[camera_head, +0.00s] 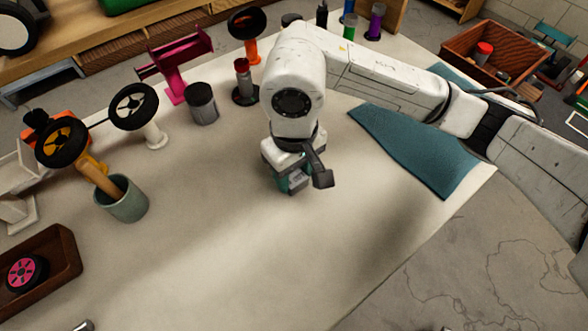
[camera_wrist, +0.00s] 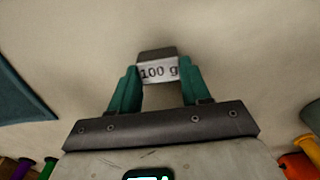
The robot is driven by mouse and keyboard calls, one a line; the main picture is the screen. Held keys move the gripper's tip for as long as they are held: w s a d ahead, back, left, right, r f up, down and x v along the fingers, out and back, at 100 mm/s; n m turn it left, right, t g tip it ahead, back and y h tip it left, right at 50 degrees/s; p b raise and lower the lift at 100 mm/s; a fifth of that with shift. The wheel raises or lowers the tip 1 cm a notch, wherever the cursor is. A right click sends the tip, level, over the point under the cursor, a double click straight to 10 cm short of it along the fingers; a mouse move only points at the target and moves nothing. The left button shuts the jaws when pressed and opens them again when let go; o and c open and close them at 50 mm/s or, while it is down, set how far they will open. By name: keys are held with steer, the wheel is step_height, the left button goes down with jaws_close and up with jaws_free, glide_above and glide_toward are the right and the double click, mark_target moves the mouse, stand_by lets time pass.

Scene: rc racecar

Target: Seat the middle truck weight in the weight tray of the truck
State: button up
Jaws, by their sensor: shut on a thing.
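My gripper (camera_wrist: 155,84) is shut on a small grey metal weight (camera_wrist: 158,70) marked "100 g". The weight sits between the two green fingertips in the wrist view, with pale tabletop behind it. In the head view my gripper (camera_head: 293,183) is over the middle of the table, and its wrist largely hides the weight. I cannot tell its height above the table. I cannot make out the truck or its weight tray in either view. No other weight can be told for sure.
At the left are a green cup (camera_head: 122,204) with a wooden-handled tool, wheels on stands and a wooden tray (camera_head: 62,246) holding a pink-hubbed wheel. A grey can (camera_head: 201,103) and pink spoiler (camera_head: 177,62) stand behind. A teal cloth (camera_head: 425,155) lies right. The front middle is clear.

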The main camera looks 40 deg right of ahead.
steer(key=o, duration=1.1)
